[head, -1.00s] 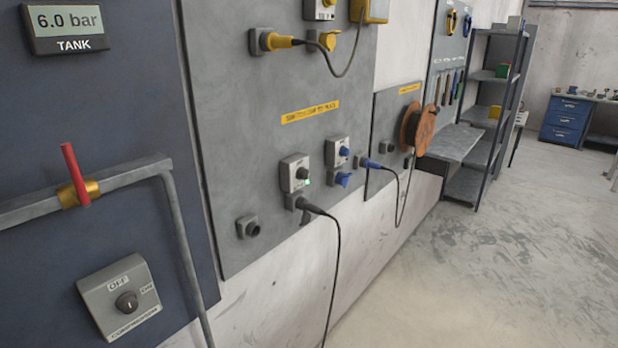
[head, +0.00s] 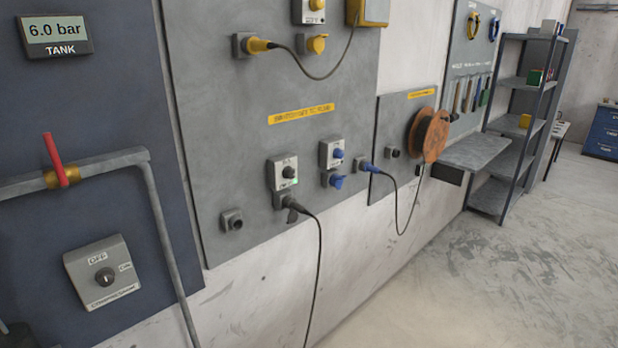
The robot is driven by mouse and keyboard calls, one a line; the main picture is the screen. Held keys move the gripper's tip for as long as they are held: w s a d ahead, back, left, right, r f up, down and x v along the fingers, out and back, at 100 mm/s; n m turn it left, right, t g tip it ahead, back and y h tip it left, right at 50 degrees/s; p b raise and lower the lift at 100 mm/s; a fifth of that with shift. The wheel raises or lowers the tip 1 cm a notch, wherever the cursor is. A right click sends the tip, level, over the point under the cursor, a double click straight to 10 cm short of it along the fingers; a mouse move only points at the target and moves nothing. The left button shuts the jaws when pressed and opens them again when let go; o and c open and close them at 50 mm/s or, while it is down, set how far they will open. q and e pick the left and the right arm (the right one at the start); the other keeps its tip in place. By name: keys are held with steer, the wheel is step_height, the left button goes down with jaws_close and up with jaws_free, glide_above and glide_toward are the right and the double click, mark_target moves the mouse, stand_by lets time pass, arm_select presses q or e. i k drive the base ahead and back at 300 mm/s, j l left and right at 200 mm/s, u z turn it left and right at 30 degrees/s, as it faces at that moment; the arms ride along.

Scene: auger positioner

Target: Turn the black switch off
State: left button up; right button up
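The black switch (head: 289,173) is a black knob on a light grey box in the middle of the grey wall panel. A small green light shows at the box's lower right. A black plug (head: 294,208) sits in the socket below it, and its cable hangs down. Another black knob (head: 104,277) is on the grey compressor box at the lower left, marked OFF and ON. The knobs' exact pointer positions are too small to tell. Neither of my grippers is in view.
A blue switch (head: 337,154) and a yellow switch (head: 316,5) are on the same panel. A red-handled valve (head: 57,160) and pipe stand out at left. A cable reel (head: 428,135), ledge and shelf rack (head: 525,120) are farther right. The floor at right is clear.

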mark_target(288, 172)
steer(key=i+l, duration=0.2)
steer(key=i+l+u, duration=0.15)
steer(key=l, duration=0.3)
steer(key=i+l, duration=0.15)
steer(key=l, duration=0.2)
steer(key=i+u, duration=0.05)
